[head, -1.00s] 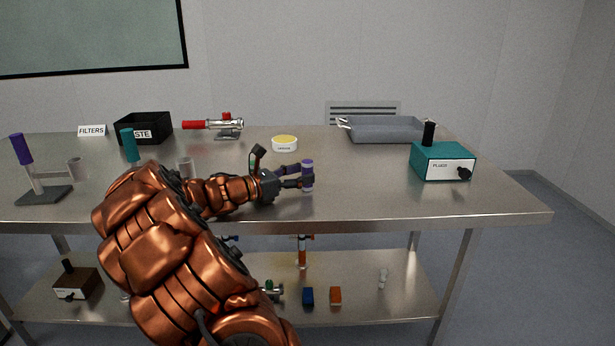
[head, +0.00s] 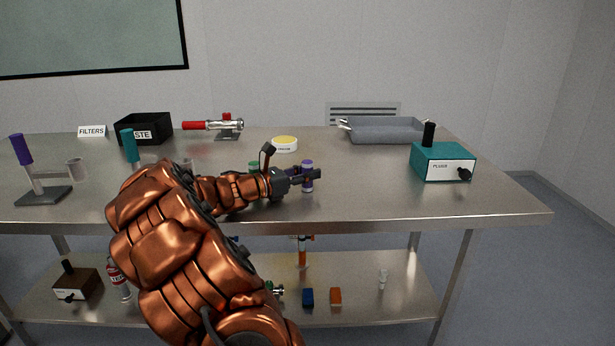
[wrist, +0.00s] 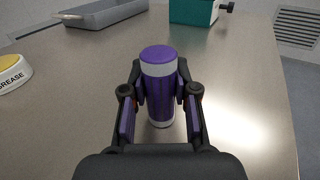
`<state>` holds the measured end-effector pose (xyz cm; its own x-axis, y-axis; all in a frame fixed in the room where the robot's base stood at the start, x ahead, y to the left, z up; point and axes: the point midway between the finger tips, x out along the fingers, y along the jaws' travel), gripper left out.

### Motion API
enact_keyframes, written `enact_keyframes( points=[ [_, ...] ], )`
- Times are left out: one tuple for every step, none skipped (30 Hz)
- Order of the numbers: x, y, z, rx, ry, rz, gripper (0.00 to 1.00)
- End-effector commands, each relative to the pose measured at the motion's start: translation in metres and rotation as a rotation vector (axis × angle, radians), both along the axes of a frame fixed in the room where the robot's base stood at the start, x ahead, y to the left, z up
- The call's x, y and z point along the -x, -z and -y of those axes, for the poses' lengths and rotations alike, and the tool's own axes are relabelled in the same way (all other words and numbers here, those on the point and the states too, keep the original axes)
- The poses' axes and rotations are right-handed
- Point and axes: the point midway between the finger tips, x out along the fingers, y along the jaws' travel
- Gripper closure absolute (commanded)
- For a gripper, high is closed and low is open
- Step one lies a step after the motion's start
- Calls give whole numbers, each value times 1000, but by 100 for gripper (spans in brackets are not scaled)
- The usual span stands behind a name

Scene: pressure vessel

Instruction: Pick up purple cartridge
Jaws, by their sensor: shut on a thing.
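The purple cartridge (head: 307,164) stands upright on the steel table, near its front edge, with a purple cap and a pale band below it. In the wrist view the cartridge (wrist: 158,80) is between the two fingers of my gripper (wrist: 160,100). The fingers are shut on its sides, with purple pads visible. In the head view my gripper (head: 305,178) reaches in from the left and wraps the cartridge's middle. Its lower end seems to be at the table top; I cannot tell if it touches.
A yellow-topped grease tin (head: 284,144) stands behind the gripper. A grey tray (head: 385,131) lies at the back right and a teal flush box (head: 443,162) at the right. The front right table is clear.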

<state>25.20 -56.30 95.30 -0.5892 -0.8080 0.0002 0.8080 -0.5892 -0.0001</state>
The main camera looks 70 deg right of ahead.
Motion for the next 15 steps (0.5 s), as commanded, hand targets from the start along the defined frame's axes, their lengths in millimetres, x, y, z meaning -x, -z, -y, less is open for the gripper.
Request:
enact_keyframes(
  points=[
    [0,0,0,0,0,0,96],
    [0,0,0,0,0,0,99],
    [0,0,0,0,0,0,100],
    [0,0,0,0,0,0,100],
    [0,0,0,0,0,0,100],
    [0,0,0,0,0,0,100],
    [0,0,0,0,0,0,100],
    [0,0,0,0,0,0,100],
    [0,0,0,0,0,0,100],
    [0,-1,0,0,0,0,100],
    [0,-3,0,1,0,1,100],
    [0,-6,0,1,0,2,100],
    [0,-9,0,1,0,2,100],
    [0,-12,0,1,0,2,100],
    [0,-18,0,2,0,2,100]
  ],
)
